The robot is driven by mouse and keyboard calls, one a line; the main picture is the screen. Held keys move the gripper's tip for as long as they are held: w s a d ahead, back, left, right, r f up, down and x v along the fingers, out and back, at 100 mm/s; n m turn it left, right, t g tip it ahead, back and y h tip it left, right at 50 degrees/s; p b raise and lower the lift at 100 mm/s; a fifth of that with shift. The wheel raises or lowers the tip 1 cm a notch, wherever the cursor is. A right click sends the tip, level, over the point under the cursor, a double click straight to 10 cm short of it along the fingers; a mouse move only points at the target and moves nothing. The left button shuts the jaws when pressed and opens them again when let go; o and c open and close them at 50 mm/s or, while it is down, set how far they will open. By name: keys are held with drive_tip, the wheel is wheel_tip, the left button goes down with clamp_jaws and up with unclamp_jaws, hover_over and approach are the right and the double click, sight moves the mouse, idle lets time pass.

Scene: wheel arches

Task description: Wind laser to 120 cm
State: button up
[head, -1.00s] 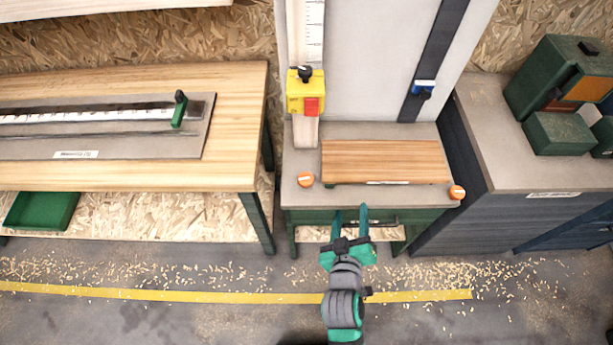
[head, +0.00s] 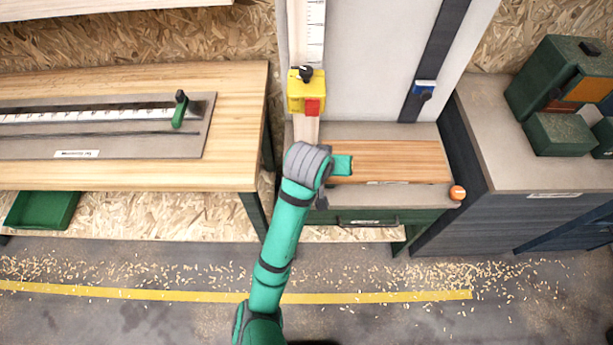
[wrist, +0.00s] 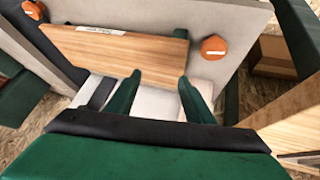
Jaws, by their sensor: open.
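A yellow block (head: 306,92) with a red part and a black knob sits on a pale upright scale (head: 311,30) in the head view. A blue slider (head: 424,87) sits on a dark slanted rail (head: 440,45). I cannot tell which is the laser, and the scale's figures are unreadable. An orange knob (head: 457,192) is at the bench's right front corner; the left one is hidden behind my wrist. The wrist view shows two orange knobs (wrist: 212,47) (wrist: 28,10). My gripper (head: 343,165) is over the wooden board's left end; its fingers (wrist: 160,76) are apart and empty.
The wooden board (head: 400,160) lies on the grey bench, above a drawer (head: 375,218). A wooden table (head: 235,120) with a ruler plate stands left. A grey cabinet (head: 490,140) with green boxes stands right.

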drive_tip(key=s+a+g+y, duration=0.2)
drive_tip(key=a+y, duration=0.1)
drive_tip(key=a, duration=0.5)
drive_tip(key=x, duration=1.1)
drive_tip(key=shift+s+d+f, duration=0.1)
drive_tip(key=shift+f, duration=0.15)
drive_tip(key=c, duration=0.8)
drive_tip(key=shift+o, duration=0.2)
drive_tip(key=shift+d, duration=0.15)
